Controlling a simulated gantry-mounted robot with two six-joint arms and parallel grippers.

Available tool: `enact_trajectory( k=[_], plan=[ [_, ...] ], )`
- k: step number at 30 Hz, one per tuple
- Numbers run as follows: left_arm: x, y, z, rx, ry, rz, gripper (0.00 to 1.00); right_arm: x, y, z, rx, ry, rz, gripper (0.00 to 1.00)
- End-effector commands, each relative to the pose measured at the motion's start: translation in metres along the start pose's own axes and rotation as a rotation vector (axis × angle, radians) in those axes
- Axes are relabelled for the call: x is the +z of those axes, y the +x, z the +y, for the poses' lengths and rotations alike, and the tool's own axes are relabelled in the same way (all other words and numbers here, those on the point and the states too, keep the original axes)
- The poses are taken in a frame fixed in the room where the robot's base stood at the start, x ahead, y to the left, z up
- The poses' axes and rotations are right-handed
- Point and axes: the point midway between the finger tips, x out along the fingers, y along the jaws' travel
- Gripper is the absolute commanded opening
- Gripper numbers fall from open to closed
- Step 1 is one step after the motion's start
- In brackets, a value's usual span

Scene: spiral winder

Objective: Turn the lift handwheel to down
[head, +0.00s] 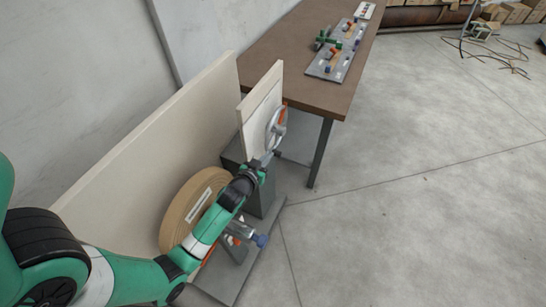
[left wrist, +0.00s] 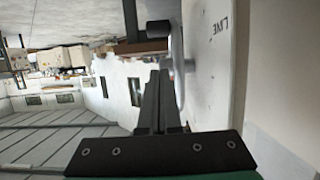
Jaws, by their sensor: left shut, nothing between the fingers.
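The handwheel (head: 277,127), a grey metal wheel with orange showing behind its rim, stands on the side of a cream panel. In the left wrist view the wheel (left wrist: 178,70) is seen nearly edge-on, with a dark knob (left wrist: 158,28) above the fingers. My left gripper (head: 268,157) is shut and empty at the wheel's lower edge. In the left wrist view its fingers (left wrist: 158,85) lie together just beside the rim; I cannot tell whether they touch it. My right gripper is in neither view.
A cream panel (head: 150,150) and a large tan roll (head: 178,210) stand beside my left arm. A blue knob (head: 261,241) sticks out below the arm. A brown table (head: 285,60) holds grey plates (head: 325,67) behind the wheel.

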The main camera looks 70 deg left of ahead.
Motion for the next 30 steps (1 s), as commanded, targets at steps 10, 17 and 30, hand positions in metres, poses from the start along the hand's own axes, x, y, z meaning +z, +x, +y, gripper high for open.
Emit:
enact_trajectory(
  k=[10, 17, 30],
  plan=[
    [0.025, 0.055, 0.000, 0.000, 0.000, 0.000, 0.00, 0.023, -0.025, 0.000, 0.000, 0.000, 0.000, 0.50],
    [0.028, 0.060, 0.000, 0.000, 0.000, 0.000, 0.00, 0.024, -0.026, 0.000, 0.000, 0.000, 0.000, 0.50],
    [0.035, 0.063, -0.003, -0.004, -0.001, 0.024, 0.00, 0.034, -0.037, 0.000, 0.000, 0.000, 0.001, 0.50]
  ],
)
